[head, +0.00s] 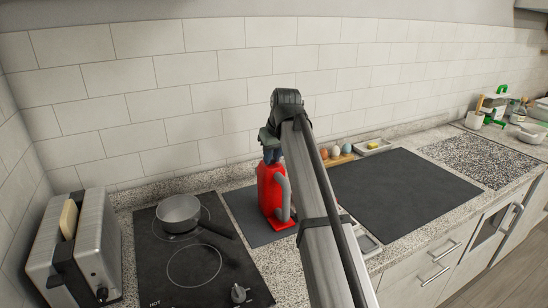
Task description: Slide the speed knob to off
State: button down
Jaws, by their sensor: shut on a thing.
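A red appliance with a grey handle (270,195) stands upright on the dark mat, left of my arm. My gripper (270,158) points down at the top of this appliance and is shut on a small part there, which I take as the speed knob. The fingers and the appliance's top hide the knob, so its position along its slide cannot be told. My forearm covers part of the appliance's right side.
A saucepan (179,211) sits on the black cooktop (150,270) to the left, its handle towards the appliance. A toaster (88,250) with bread stands at far left. Eggs (335,152) and a small dish (372,148) lie behind my arm. A dark mat (405,190) at right is clear.

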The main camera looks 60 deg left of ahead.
jog(key=c, duration=1)
grip_release()
jog(key=shift+o, duration=0.2)
jog(key=v, duration=1.4)
jog(key=shift+f, duration=0.15)
